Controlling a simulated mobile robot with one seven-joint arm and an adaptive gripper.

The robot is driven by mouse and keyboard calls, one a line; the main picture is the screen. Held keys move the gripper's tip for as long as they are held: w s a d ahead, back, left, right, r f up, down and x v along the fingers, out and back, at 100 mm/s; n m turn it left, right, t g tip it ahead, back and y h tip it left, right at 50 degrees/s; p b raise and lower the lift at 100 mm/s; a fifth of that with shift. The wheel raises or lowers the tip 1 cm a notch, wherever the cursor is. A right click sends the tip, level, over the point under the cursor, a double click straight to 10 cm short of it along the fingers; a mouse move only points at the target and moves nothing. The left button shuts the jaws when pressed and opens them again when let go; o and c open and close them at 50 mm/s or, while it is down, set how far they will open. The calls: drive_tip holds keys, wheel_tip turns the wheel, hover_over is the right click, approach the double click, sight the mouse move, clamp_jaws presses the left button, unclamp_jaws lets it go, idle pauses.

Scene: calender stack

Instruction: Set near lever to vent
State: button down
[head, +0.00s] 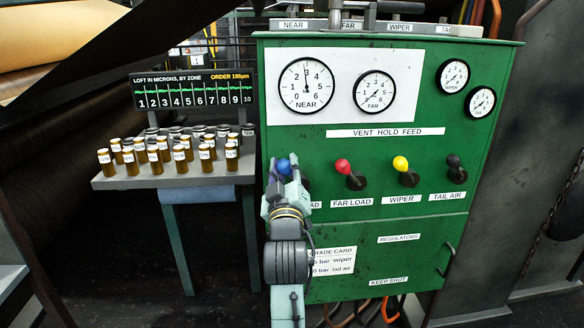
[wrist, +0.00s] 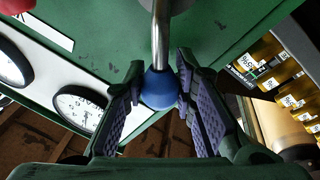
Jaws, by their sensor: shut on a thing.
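The near lever's blue knob (head: 284,167) is at the left of the green panel's lever row. In the wrist view the blue knob (wrist: 160,92) sits between my two finger pads, with its metal rod running up the picture. My gripper (head: 287,178) is shut on it; it also shows in the wrist view (wrist: 158,100). My gripper and arm hide the lever's base and part of its label, so its exact setting is hard to tell. The strip reading VENT HOLD FEED (head: 385,132) is above the levers. The NEAR gauge (head: 306,86) points close to 3.
To the right are the far load lever with a red knob (head: 343,166), the wiper lever with a yellow knob (head: 400,163) and the black tail air lever (head: 454,161). A shelf (head: 180,178) with several amber jars is left. A door handle (head: 447,262) sticks out lower right.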

drive_tip(key=shift+s+a+f+n+y, duration=0.1)
drive_tip(key=shift+a+f+n+y, duration=0.25)
drive_tip(key=shift+n, duration=0.65)
drive_tip(key=shift+a, duration=0.1)
drive_tip(key=c, duration=1.3)
unclamp_jaws()
drive_tip(key=v, duration=0.7)
drive_tip(key=shift+s, duration=0.25)
